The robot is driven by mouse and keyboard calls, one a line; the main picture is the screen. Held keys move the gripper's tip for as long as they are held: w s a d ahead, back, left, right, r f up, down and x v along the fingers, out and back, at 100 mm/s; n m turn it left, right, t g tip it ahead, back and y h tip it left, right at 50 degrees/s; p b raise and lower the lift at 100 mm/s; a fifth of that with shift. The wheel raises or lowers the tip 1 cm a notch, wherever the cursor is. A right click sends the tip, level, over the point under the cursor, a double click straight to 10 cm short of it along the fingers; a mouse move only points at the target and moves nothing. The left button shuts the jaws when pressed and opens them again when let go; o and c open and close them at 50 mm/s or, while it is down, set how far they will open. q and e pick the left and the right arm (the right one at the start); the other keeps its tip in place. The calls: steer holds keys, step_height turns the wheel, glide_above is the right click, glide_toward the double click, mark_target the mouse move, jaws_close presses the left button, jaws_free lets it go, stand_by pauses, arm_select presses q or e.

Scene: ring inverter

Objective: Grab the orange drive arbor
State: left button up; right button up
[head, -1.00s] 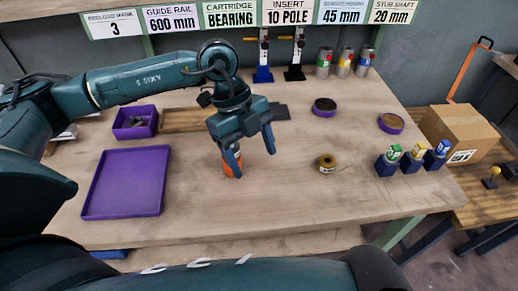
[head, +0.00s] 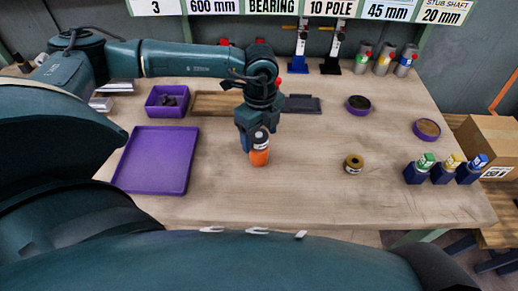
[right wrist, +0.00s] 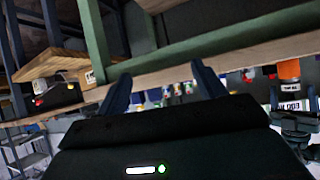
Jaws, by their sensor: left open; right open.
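The orange drive arbor (head: 260,157) stands upright on the wooden table, with a pale label and a dark upper part. My left gripper (head: 257,142) is open and points down, with its fingers at the arbor's upper part. Whether the fingers touch it I cannot tell. My right gripper (right wrist: 163,85) shows only in the right wrist view, with its two fingers apart and nothing between them, near the table's edge. An orange cylinder (right wrist: 289,70) shows at the right of that view; I cannot tell if it is the same arbor.
A flat purple tray (head: 157,186) and a purple bin (head: 150,106) lie to the left. A brass ring part (head: 353,163) sits to the right, with several dark blue blocks (head: 442,174) beyond it. The front middle of the table is clear.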

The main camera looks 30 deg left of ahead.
arm_select(q)
steer(key=shift+a+f, duration=0.2)
steer(key=shift+f, duration=1.65)
steer(key=shift+w, duration=0.1)
steer(key=c, duration=1.3)
